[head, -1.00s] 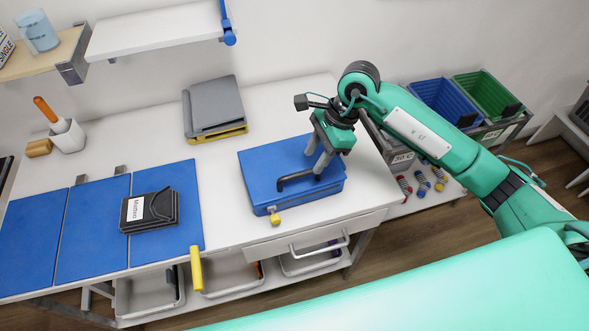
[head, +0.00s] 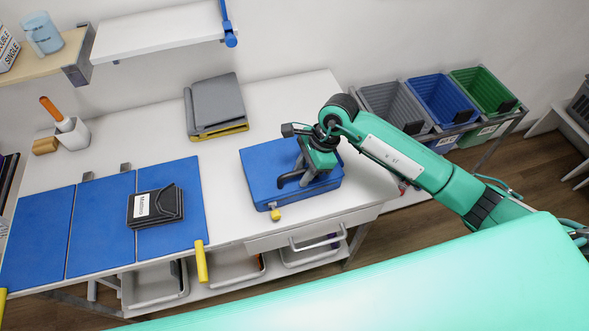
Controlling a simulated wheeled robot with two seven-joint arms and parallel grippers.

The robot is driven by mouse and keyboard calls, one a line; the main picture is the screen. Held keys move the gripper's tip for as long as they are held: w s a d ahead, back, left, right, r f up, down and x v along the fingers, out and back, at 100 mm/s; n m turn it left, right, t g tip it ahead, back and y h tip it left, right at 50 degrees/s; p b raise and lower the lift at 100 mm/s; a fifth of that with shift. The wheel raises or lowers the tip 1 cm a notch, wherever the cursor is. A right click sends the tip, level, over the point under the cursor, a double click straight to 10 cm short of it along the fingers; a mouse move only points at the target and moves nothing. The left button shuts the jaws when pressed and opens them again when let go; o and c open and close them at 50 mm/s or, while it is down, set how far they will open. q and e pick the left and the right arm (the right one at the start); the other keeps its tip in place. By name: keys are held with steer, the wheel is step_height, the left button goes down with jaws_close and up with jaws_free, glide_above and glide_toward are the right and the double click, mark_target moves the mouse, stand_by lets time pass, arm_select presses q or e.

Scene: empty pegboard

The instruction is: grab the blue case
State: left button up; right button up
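The blue case (head: 262,165) lies flat on the white workbench, with its black handle (head: 289,178) on the upper face and a yellow latch (head: 276,214) at its front edge. My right gripper (head: 304,175) points down over the right part of the case, low at the handle. Its two grey fingers look apart, one on each side of the handle's right part. The gripper body hides that end of the handle, and contact is not clear. My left gripper is out of view.
Blue mats (head: 100,225) cover the bench's left side, with a dark pouch (head: 155,207) on them. A grey folder stack (head: 216,103) lies behind the case. A white shelf (head: 155,30) hangs at the back left. Grey, blue and green bins (head: 440,100) stand to the right.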

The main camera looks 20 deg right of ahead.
jaws_close()
steer(key=shift+r, duration=0.1)
